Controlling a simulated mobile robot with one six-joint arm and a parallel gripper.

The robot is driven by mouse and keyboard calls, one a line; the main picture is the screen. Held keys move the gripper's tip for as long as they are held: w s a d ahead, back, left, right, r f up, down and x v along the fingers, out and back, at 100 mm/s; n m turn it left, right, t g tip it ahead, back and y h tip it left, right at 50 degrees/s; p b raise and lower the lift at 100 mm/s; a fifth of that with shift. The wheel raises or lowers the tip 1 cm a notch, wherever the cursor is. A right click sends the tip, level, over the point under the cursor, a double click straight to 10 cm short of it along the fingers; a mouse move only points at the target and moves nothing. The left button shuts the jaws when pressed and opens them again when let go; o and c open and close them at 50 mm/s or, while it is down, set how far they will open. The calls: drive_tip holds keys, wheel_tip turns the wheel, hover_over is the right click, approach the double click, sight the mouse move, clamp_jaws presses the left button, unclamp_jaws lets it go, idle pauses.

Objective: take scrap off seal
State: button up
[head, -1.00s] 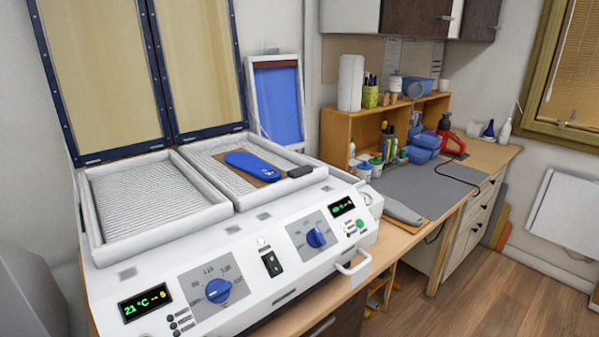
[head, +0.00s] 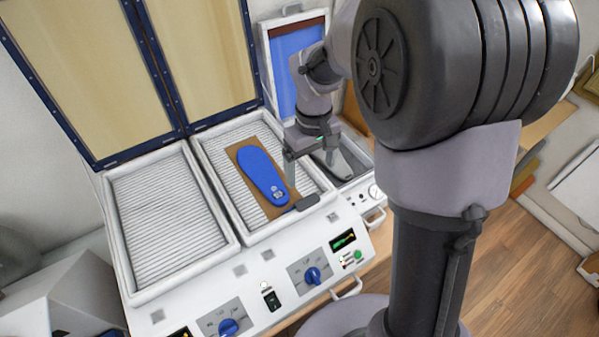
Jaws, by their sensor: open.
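A small dark grey scrap (head: 308,202) lies at the front right corner of the right-hand bed of the press, on the white rim (head: 268,229) that forms its seal. My gripper (head: 311,172) is open and points down above the right side of that bed, a little behind the scrap and apart from it. Nothing shows between its fingers. A blue insole (head: 262,175) lies on a brown sheet (head: 237,155) inside the same bed, just left of my gripper.
The left-hand bed (head: 165,225) is empty. Two raised lids (head: 90,75) stand behind the beds. The control panel (head: 290,268) with blue knobs runs along the front. My arm hides most of the workbench on the right.

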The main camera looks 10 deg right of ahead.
sight(308, 201)
drive_tip(key=f, duration=0.4)
drive_tip(key=f+p, duration=0.1)
drive_tip(key=f, duration=0.7)
drive_tip(key=shift+w+a+f, duration=0.15)
drive_tip(key=shift+a+f, duration=0.1)
drive_tip(key=shift+f, duration=0.15)
drive_tip(key=shift+w+f, duration=0.1)
drive_tip(key=shift+w, duration=0.05)
drive_tip(key=shift+s, duration=0.2)
drive_tip(key=c, duration=1.4)
